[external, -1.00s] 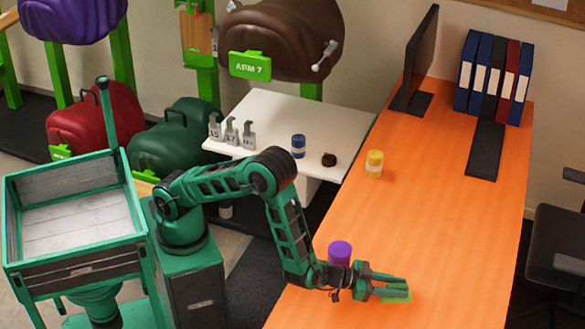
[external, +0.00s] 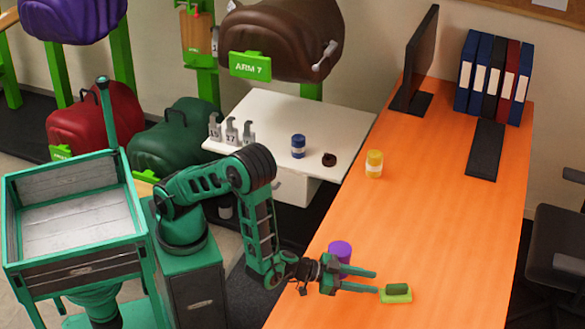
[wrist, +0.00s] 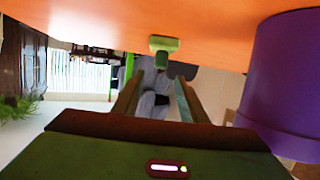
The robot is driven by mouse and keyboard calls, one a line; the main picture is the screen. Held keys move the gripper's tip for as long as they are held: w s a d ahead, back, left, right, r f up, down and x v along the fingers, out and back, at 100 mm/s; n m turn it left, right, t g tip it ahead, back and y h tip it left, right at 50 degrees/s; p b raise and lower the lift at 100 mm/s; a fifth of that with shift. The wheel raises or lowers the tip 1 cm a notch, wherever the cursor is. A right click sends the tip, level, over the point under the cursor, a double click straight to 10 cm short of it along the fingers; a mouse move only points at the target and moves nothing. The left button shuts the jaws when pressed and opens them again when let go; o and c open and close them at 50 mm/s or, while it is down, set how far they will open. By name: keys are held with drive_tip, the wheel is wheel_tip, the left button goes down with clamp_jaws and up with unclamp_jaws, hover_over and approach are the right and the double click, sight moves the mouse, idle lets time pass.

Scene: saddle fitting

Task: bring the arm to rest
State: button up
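My gripper (external: 362,281) is low over the front part of the orange desk (external: 440,200), its fingers apart and pointing right. Nothing shows between the fingers. A light green block with a darker green top (external: 396,293) lies on the desk just beyond the fingertips, apart from them. The wrist view shows the gripper's two fingers (wrist: 155,98) spread, with the green block (wrist: 163,44) ahead of them. A purple cylinder (external: 341,252) stands on the desk right beside my gripper, and it looms large in the wrist view (wrist: 290,80).
A yellow jar (external: 374,164) stands farther back on the desk, near a monitor (external: 415,65), a keyboard (external: 485,150) and several binders (external: 493,75). A white table (external: 265,115) holds a blue jar (external: 298,146) and a brown ring (external: 329,159). The desk's middle is clear.

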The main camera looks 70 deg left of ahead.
drive_tip(key=shift+v, duration=0.9)
drive_tip(key=w+a+r+n+y, duration=0.2)
drive_tip(key=w+a+r+y, duration=0.15)
drive_tip(key=a, duration=0.35)
drive_tip(key=s+a+r+n+g+y, duration=0.2)
drive_tip(key=a+n+g+y, duration=0.15)
drive_tip(key=a, duration=1.05)
drive_tip(key=s+a+r+m+g, duration=0.2)
drive_tip(key=s+a+g, duration=0.1)
drive_tip(key=s, duration=0.6)
drive_tip(key=s+a+r+m+g, duration=0.3)
drive_tip(key=s+a, duration=0.1)
drive_tip(key=s, duration=0.6)
drive_tip(key=s+a+r+m+g+h, duration=0.1)
drive_tip(key=s+a+r+m+g, duration=0.1)
drive_tip(key=s, duration=0.7)
drive_tip(key=shift+s+a+r+g, duration=0.2)
drive_tip(key=shift+a+r+g, duration=0.35)
drive_tip(key=shift+a+g, duration=0.45)
drive_tip(key=shift+m, duration=0.25)
